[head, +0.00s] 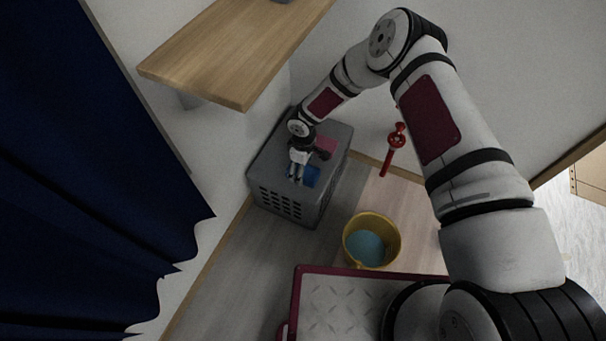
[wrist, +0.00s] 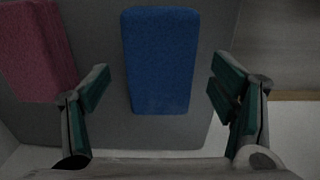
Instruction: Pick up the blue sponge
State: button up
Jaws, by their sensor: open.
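The blue sponge (head: 312,176) lies on top of a grey crate (head: 285,206) in the head view, partly hidden by my gripper (head: 296,176). In the wrist view the blue sponge (wrist: 161,60) is a rounded rectangle, upright in the picture. Its near end lies between the two green-padded fingers of my gripper (wrist: 160,90), with a gap on each side. My gripper is open and holds nothing. How high the fingertips are above the crate top I cannot tell.
A pink sponge (wrist: 38,50) lies left of the blue one and also shows in the head view (head: 326,145). A yellow bucket (head: 350,240) with blue contents stands on the floor. A wooden shelf (head: 235,50) juts out above the crate. A red tool (head: 390,155) is near the wall.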

notch_tip(320, 180, down, 3)
jog(key=shift+r+b, duration=0.15)
jog(key=shift+b, duration=0.15)
jog(key=shift+c, duration=0.3)
jog(key=c, duration=1.2)
jog(key=shift+r, duration=0.15)
jog(key=shift+r+p, duration=0.35)
jog(key=shift+r, duration=0.25)
notch_tip(320, 180, up, 3)
jog(key=shift+f+p, duration=0.1)
jog(key=shift+p, duration=0.55)
jog(key=shift+s+d+r+p, duration=0.15)
jog(key=shift+s+d+p, duration=0.55)
jog(key=shift+s+p, duration=1.75)
jog(key=shift+s+d+r+p, duration=0.15)
jog(key=shift+s+d+p, duration=0.55)
jog(key=shift+s+p, duration=1.8)
jog(key=shift+s+d+r+p, duration=0.15)
jog(key=shift+s+d+p, duration=0.55)
jog(key=shift+s+p, duration=1.75)
